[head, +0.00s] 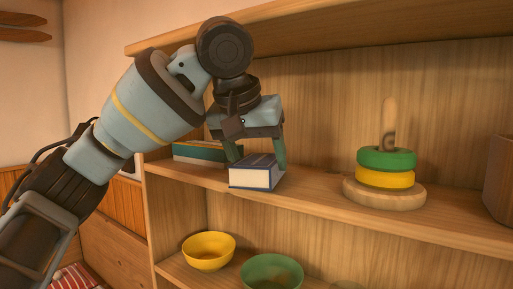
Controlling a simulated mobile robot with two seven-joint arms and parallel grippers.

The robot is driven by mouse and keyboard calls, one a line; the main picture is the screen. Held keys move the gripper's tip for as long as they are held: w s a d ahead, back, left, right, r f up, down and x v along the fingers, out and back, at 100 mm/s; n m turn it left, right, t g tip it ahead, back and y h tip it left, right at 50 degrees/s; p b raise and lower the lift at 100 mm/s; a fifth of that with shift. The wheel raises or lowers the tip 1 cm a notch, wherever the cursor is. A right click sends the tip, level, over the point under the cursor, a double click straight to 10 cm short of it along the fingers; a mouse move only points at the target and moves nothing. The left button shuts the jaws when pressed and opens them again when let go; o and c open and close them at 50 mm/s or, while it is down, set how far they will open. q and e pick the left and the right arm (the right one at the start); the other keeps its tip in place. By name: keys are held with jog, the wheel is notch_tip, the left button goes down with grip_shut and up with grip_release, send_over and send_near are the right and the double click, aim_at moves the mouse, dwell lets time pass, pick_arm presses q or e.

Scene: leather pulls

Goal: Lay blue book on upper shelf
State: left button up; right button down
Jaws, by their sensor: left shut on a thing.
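The blue book (256,177) lies flat, its white page edges facing me, at the front edge of the upper shelf (320,205). I cannot tell whether it rests on the board or hangs just above it. My left gripper (256,155) points down from above and is shut on the blue book, one finger on each side. The fingers hide part of its sides. My right gripper is not in view.
A teal book with a yellow stripe (196,152) lies to the left on the upper shelf. A ring stacker (386,180) and a wooden container (498,180) stand to the right. A yellow bowl (209,252) and green bowl (272,272) sit below.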

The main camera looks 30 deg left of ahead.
aim_at(229, 171)
pick_arm(q)
jog(key=o, duration=1.4)
jog(key=shift+o, duration=0.2)
jog(key=shift+s, duration=0.1)
jog(key=shift+s+f, duration=0.2)
jog(key=shift+s, duration=0.4)
jog(key=shift+s+f, duration=0.15)
jog(key=shift+s, duration=0.45)
jog(key=s, duration=0.6)
jog(key=shift+a, duration=0.15)
